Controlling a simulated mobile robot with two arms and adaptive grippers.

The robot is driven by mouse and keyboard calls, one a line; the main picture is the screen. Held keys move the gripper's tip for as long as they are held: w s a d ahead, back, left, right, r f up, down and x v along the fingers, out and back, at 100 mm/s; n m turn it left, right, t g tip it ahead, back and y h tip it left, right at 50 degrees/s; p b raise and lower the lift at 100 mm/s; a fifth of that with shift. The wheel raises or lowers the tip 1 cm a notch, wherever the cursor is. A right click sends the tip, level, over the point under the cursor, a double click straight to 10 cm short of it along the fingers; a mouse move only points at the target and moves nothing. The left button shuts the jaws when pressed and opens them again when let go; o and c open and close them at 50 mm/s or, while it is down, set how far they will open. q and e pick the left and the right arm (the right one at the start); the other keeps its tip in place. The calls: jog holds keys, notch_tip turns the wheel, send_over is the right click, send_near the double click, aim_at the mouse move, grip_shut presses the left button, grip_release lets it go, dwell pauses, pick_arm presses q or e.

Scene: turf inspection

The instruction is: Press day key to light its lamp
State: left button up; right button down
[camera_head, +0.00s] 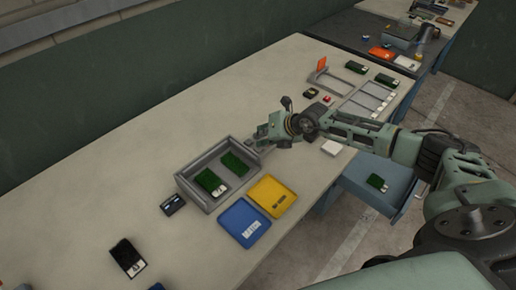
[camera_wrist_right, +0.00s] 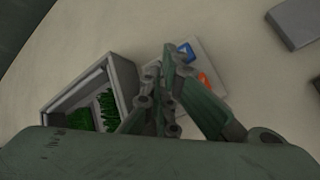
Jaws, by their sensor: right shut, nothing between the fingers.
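In the right wrist view a pale key panel (camera_wrist_right: 211,72) lies on the table, with a blue key (camera_wrist_right: 186,50) bearing a light mark and an orange key (camera_wrist_right: 205,79). I cannot read which is the day key, and no lit lamp shows. My right gripper (camera_wrist_right: 168,52) is shut and empty, its tips over the panel's left part, close to the blue key. Its fingers hide part of the panel; contact cannot be told. In the head view the right gripper (camera_head: 262,138) is beside the grey tray's far right corner, and the panel is mostly hidden. My left gripper is out of view.
The grey tray (camera_head: 207,203) holds green turf pieces. A blue tray (camera_head: 233,228) and a yellow tray (camera_head: 281,188) lie in front of it. A small dark device (camera_head: 172,205) lies left of it. A grey rack (camera_head: 365,101) stands farther right. The table's left part is mostly clear.

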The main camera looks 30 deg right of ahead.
jog(key=shift+f, duration=0.5)
dwell(0.5)
jog(key=shift+r+p, duration=0.6)
jog(key=shift+r, duration=0.2)
notch_tip(320, 180, up, 6)
jog(key=p, duration=0.5)
dwell(0.3)
